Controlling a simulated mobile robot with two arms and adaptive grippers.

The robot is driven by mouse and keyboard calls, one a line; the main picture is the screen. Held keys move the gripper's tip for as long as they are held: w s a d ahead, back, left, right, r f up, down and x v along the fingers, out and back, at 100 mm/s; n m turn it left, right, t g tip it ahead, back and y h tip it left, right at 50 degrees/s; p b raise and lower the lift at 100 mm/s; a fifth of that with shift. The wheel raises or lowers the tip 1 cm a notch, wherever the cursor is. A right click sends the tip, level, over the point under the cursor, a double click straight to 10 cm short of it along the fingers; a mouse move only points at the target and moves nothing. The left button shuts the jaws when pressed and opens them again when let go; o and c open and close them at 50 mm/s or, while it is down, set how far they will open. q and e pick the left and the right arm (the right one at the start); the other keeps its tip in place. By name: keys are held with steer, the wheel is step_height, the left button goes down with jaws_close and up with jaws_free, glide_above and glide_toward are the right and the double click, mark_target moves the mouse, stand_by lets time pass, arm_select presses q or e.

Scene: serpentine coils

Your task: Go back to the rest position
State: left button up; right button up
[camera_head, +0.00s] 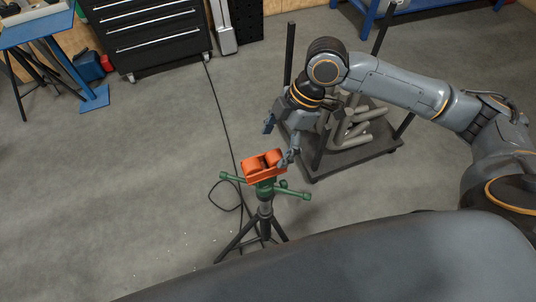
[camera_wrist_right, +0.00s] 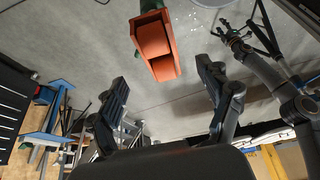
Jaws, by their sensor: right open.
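My right gripper (camera_head: 279,140) is open, with nothing between its fingers. In the head view it hangs just above and to the right of the orange V-shaped support (camera_head: 264,166) on its green-and-black tripod stand (camera_head: 265,208). In the right wrist view the open fingers (camera_wrist_right: 162,84) stand apart, and the empty orange support (camera_wrist_right: 155,45) is past them. What looks like my left arm shows at the right of the wrist view, with its gripper (camera_wrist_right: 229,33) small and unclear; it is not in the head view.
A dark wheeled cart (camera_head: 345,155) with upright posts carries grey bent pipes (camera_head: 352,128), behind and below my right forearm. A black drawer cabinet (camera_head: 150,35) and a blue table (camera_head: 38,28) stand at the back left. A cable (camera_head: 224,110) crosses the floor. The left floor is clear.

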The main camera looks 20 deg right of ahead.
steer(key=v, duration=0.4)
steer(key=w+d+f+m+t, duration=0.2)
steer(key=w+f+m+t, duration=0.2)
steer(key=w+f+m, duration=0.75)
steer(key=d+f+m+t+h, duration=0.1)
steer(key=d+f, duration=0.2)
steer(key=f, duration=0.8)
steer(key=d+f+h, duration=0.1)
steer(key=d+f, duration=0.2)
steer(key=f, duration=0.8)
steer(key=s+d+f+m+g+h, duration=0.1)
steer(key=s+d+f+m+h, duration=0.15)
steer(key=s+f, duration=1.55)
steer(key=s+a+f+g, duration=0.1)
steer(key=s+f, duration=0.2)
steer(key=s, duration=0.9)
steer(key=s+a+f+m+g, duration=0.1)
steer(key=s+a+f, duration=0.1)
steer(key=s, duration=1.1)
steer(key=shift+s+f+g, duration=0.3)
steer(key=shift+f+g, duration=0.1)
steer(key=shift+f, duration=0.3)
